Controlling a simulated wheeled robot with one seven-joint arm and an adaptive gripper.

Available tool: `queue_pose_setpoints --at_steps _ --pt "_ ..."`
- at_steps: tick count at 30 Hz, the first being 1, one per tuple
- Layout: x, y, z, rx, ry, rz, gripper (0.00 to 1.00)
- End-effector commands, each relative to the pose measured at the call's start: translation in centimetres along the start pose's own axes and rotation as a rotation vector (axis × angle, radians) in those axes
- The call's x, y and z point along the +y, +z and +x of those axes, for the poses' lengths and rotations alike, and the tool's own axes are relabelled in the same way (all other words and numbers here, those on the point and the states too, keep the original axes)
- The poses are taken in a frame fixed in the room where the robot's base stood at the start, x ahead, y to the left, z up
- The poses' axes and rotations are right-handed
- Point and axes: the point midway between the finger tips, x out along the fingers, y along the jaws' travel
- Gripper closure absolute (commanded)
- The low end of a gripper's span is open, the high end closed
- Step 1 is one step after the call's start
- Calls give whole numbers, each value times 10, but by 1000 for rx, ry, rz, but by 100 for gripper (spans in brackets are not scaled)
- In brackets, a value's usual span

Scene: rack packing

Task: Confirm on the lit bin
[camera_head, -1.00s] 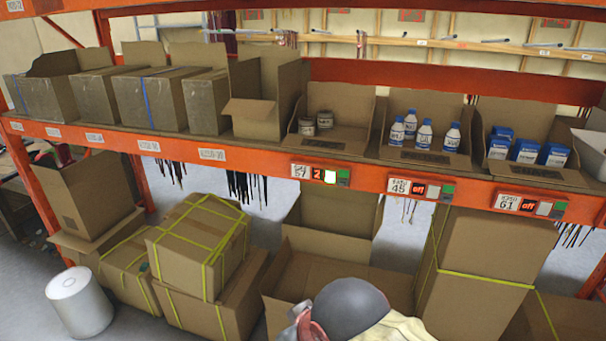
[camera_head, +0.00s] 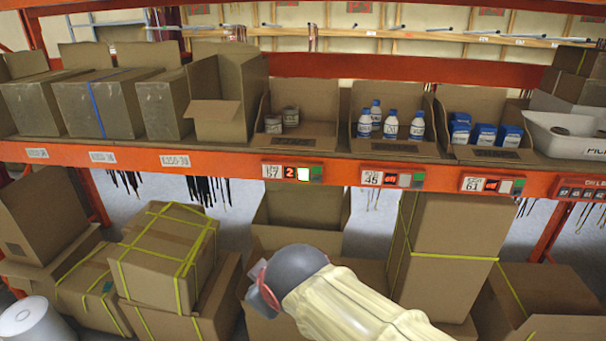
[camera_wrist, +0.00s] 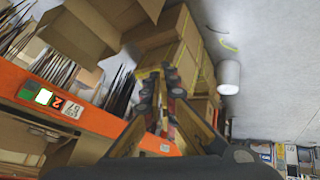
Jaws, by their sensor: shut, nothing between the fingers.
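The lit bin is the open cardboard bin (camera_head: 300,135) holding two small jars (camera_head: 281,118). On the rail under it, the pick display (camera_head: 292,172) shows a red 2 beside a bright white button (camera_head: 304,174) and a green patch. In the wrist view the same display (camera_wrist: 50,100) is tilted at the left, with its white button (camera_wrist: 43,97) lit. My gripper (camera_wrist: 169,80) is shut and empty, pointing past the rail toward the boxes below, apart from the display. In the head view my arm hides the fingers.
Neighbouring bins hold white bottles (camera_head: 391,124) and blue-and-white boxes (camera_head: 486,133); their displays show red marks. The orange rail (camera_head: 230,165) crosses the view. Strapped boxes (camera_head: 160,255) and a tall carton (camera_head: 440,265) stand below. A white cylinder (camera_head: 30,322) is at lower left.

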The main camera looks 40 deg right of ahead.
Motion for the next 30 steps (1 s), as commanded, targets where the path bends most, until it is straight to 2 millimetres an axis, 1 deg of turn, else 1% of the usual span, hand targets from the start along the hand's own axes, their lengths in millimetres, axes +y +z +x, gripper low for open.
queue_pose_setpoints --at_steps 1,2,3,5,6,8,9,11,12,15,18,22,25,30 --pt "27 -14 12 19 56 -83 100" --pt "43 -24 18 36 92 -146 100" --pt "64 -36 27 56 140 -235 100" --pt "96 -52 40 80 212 -377 100" --pt "118 -63 49 94 261 -481 100" --pt "150 -77 63 110 335 -651 100" --pt "171 -86 73 118 384 -774 100" --pt "199 -95 87 129 453 -955 100" --pt "215 -99 96 136 497 -1077 100" --pt "248 -103 117 157 600 -1365 100" --pt "266 -99 133 185 693 -1609 100" --pt "276 -89 144 223 799 -1831 100" --pt "277 -82 148 245 859 -1930 100" --pt "276 -78 149 261 901 -1992 100"
